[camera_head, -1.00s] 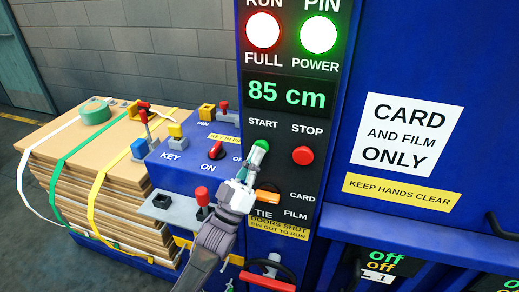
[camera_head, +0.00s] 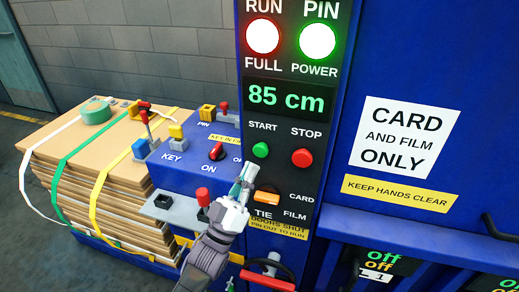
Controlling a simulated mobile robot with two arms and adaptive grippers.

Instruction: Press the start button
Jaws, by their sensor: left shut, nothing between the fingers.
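The green start button (camera_head: 260,150) is on the dark control panel, under the START label and left of the red stop button (camera_head: 302,158). It is now fully in view. My left gripper (camera_head: 248,168) is shut and empty, its fingertips a little below and left of the start button and apart from it in the picture. My right gripper is not in view.
An orange switch (camera_head: 267,198) sits close to my left gripper. A red handle (camera_head: 268,277) is lower down. Strapped cardboard (camera_head: 120,185) is stacked at the left.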

